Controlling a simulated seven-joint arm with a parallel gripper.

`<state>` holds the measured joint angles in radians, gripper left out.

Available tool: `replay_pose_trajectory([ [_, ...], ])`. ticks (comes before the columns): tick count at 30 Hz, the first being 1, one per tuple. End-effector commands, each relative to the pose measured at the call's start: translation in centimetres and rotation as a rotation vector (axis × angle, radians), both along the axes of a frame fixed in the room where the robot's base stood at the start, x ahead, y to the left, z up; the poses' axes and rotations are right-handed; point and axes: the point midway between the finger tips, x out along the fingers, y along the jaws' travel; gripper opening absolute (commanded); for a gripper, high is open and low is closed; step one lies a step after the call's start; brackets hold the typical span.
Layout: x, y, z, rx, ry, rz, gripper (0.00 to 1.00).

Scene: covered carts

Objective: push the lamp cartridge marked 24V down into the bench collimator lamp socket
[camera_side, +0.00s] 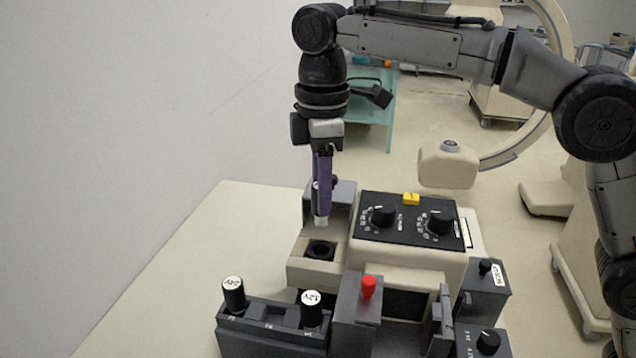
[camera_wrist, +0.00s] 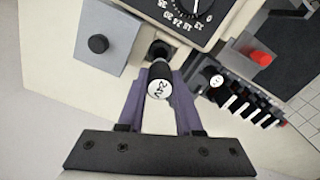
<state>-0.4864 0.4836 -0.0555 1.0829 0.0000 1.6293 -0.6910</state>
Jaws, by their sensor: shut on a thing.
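My gripper (camera_side: 322,190) has purple fingers that point down and are shut on a lamp cartridge. In the wrist view the cartridge's white cap (camera_wrist: 159,90), marked 24V, sits between the fingers (camera_wrist: 160,95). In the side view only its pale lower end (camera_side: 321,221) shows below the fingertips; the fingers hide the rest. In the wrist view the socket (camera_wrist: 160,48) is partly hidden behind the cartridge.
A dark rack (camera_side: 270,325) at the front holds two black cartridges with white caps, one marked 12V (camera_side: 312,303); the other's label (camera_side: 233,287) is hard to read. A knob panel (camera_side: 410,222) stands right of the socket. A red knob (camera_side: 369,287) rises in front. Bench at left is clear.

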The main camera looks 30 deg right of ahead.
Motion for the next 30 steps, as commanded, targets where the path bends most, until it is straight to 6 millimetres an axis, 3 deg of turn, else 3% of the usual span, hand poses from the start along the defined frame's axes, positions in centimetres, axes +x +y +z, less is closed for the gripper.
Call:
replay_pose_trajectory([
  [9,-0.1,0.0,-2.9,-0.001,0.001,0.000,0.00],
  [30,0.0,0.0,-3.7,0.000,0.000,0.000,0.00],
])
